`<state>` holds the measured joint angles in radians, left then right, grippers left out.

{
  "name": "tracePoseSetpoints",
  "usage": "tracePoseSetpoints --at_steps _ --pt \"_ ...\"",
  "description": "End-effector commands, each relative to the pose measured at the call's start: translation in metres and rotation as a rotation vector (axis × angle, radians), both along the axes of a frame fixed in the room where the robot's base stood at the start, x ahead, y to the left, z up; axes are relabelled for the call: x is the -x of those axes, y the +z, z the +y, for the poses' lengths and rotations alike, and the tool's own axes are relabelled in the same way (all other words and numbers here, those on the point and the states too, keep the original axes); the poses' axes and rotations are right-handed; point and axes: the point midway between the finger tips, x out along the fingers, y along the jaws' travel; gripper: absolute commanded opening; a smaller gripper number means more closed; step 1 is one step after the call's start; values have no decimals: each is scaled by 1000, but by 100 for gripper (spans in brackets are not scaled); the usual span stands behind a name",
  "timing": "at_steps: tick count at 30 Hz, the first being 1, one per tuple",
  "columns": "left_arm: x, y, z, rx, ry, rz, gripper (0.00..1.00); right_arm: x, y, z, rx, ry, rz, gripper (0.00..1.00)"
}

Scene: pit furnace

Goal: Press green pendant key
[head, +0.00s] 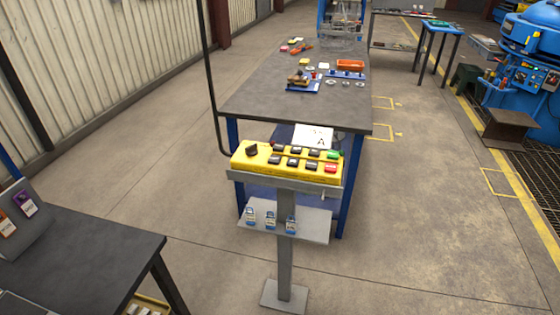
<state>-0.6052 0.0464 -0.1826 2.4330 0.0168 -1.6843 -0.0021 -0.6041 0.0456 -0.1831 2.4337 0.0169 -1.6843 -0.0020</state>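The yellow pendant box (250,171) rests on top of a grey pedestal (286,240) in the middle of the head view. Its sloped face carries a black knob (252,149), several black keys, a green key (333,154) at the upper right and a red key (330,168) at the lower right. A black cable runs from a pole to the left side of the box. Neither gripper is in view, and nothing of mine covers the keys.
A dark workbench (260,98) with parts on it stands behind the pedestal. Another dark table (95,245) is at the lower left. Blue machinery (515,80) stands at the right. Open floor lies right of the pedestal.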

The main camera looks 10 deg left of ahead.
Motion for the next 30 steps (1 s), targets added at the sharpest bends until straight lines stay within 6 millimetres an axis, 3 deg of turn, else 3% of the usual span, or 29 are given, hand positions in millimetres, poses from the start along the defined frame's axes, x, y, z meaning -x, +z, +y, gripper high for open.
tracePoseSetpoints --at_steps 2,8,30 --pt "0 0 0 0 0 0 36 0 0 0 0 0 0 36" --pt "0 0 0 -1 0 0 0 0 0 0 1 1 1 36" --pt "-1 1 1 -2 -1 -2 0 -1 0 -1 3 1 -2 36"
